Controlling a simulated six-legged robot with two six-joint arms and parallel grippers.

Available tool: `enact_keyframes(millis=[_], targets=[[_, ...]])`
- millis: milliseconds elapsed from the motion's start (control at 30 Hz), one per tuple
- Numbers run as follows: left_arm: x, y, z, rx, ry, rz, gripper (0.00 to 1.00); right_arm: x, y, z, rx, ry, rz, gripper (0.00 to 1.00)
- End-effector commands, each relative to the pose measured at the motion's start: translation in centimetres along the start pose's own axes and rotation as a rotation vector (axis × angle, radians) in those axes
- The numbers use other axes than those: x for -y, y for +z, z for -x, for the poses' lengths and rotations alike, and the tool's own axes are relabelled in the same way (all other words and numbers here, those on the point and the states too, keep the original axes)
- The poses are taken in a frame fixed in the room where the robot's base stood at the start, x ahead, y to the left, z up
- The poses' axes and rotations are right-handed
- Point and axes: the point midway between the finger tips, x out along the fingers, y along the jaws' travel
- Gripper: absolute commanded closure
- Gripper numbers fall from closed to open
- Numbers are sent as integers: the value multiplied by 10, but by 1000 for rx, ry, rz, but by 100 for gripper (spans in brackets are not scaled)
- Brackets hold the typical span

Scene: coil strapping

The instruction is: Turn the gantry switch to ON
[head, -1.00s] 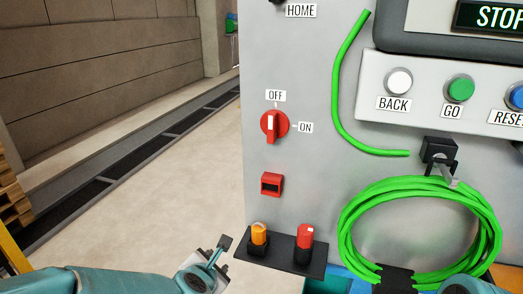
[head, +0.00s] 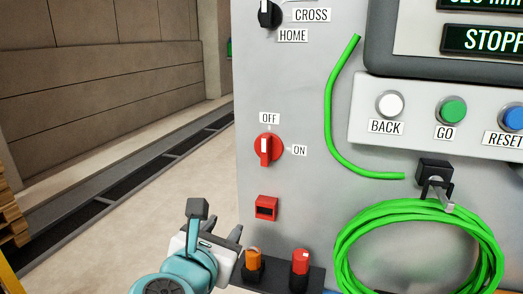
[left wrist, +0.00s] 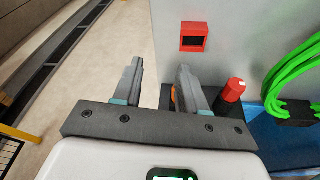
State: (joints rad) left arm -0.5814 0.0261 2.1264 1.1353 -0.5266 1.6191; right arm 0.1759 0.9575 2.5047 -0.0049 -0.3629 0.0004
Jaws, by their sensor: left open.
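The red rotary switch (head: 268,148) sits on the grey cabinet front, with an OFF label (head: 269,118) above it and an ON label (head: 299,150) to its right. Its handle is upright and the white mark at the top points to OFF. My left gripper (head: 216,222) is open and empty, below and left of the switch, clear of it. In the left wrist view, the two fingers of my left gripper (left wrist: 160,68) stand apart with nothing between their tips; the switch is out of that view. My right gripper is not in view.
A red square fitting (head: 266,208) is below the switch. A black shelf (head: 273,276) holds an orange-topped (head: 254,260) and a red-topped (head: 300,262) piece near my left gripper. A green coil (head: 345,240) hangs at right.

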Motion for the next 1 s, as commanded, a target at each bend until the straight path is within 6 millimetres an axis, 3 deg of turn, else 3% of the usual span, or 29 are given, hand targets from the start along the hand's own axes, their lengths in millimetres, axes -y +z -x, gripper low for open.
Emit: enact_keyframes(millis=[33,100,200,300,367,467,1000], targets=[[3,25,18,61,-15,38,58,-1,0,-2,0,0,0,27],[6,54,43,132,-36,95,58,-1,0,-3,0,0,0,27],[7,87,77,218,-71,172,58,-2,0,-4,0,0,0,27],[8,104,96,264,-95,220,58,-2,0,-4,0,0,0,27],[8,108,96,270,-98,229,58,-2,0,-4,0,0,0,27],[9,111,84,269,-98,229,58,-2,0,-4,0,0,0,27],[16,144,-32,267,-97,226,58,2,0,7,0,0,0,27]])
